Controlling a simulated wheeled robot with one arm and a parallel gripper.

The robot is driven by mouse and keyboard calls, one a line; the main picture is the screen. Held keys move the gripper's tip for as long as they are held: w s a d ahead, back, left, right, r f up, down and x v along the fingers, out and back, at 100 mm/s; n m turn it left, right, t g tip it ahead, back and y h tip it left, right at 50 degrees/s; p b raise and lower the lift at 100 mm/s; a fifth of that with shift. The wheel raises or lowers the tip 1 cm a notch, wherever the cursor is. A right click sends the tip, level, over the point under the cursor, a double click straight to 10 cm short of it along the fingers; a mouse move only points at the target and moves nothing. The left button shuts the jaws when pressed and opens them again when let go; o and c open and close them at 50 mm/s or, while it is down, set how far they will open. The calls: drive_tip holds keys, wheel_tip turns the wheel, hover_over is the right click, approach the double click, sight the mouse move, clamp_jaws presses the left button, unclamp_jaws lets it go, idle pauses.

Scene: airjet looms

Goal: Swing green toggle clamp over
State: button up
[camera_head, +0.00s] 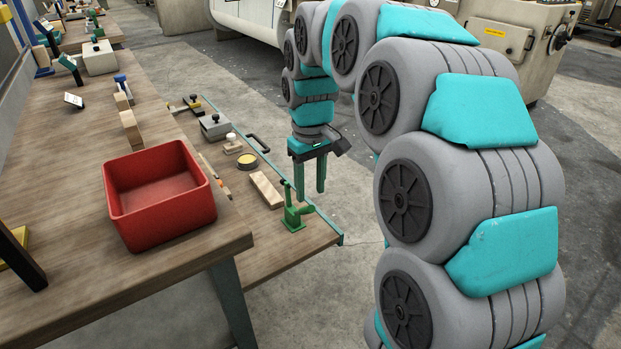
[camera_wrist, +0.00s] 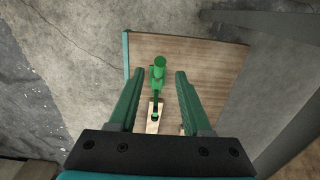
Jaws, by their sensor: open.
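The green toggle clamp (camera_head: 294,212) stands near the outer corner of the lower wooden shelf (camera_head: 275,245), beside a pale wood block. In the wrist view the clamp (camera_wrist: 158,72) lies between and beyond the finger lines, with a round green part at its far end and a dark-tipped arm reaching toward the pale block (camera_wrist: 153,118). My gripper (camera_head: 311,192) is open and empty, its two green fingers pointing down, above and close to the clamp. The wrist view shows the open fingers (camera_wrist: 154,75) on either side of the clamp. I cannot tell the exact height gap.
A red bin (camera_head: 160,215) stands on the upper table (camera_head: 80,180). On the shelf are a pale wood block (camera_head: 266,190), a round yellow-topped tin (camera_head: 247,161), a grey box (camera_head: 214,127) and a dark handle (camera_head: 258,143). Concrete floor lies beyond the shelf edge.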

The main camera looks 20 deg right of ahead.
sight(303, 211)
wheel_tip(303, 211, down, 5)
drive_tip(key=shift+r+b, duration=0.1)
drive_tip(key=shift+b, duration=0.75)
drive_tip(key=shift+r, duration=0.15)
clamp_jaws()
